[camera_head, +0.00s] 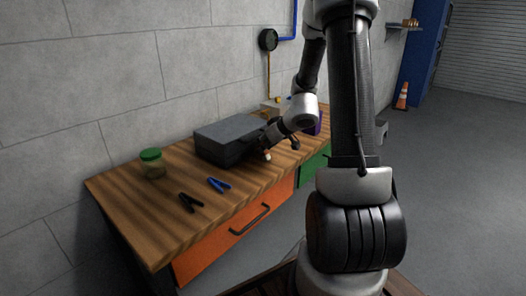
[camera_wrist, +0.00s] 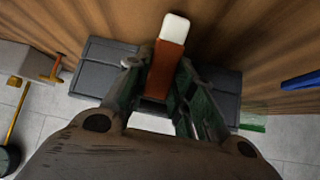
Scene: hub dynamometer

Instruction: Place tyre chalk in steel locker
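The tyre chalk is a white tip on a red-brown holder (camera_wrist: 164,70). It sits between the fingers of my gripper (camera_wrist: 160,80) in the wrist view, and both fingers appear to press its sides. In the head view my gripper (camera_head: 268,143) is low over the workbench, at the right front of a dark grey case, with the small white tip of the chalk (camera_head: 267,156) showing beneath it. A tall blue cabinet (camera_head: 421,45) stands at the far back right and may be the steel locker; its front is not clear.
The wooden workbench (camera_head: 150,215) carries the grey case (camera_head: 222,137), a green-lidded jar (camera_head: 152,163), a black clamp (camera_head: 190,202) and a blue clamp (camera_head: 219,185). An orange drawer (camera_head: 225,240) is below. An orange cone (camera_head: 402,95) stands near the cabinet. The floor at right is clear.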

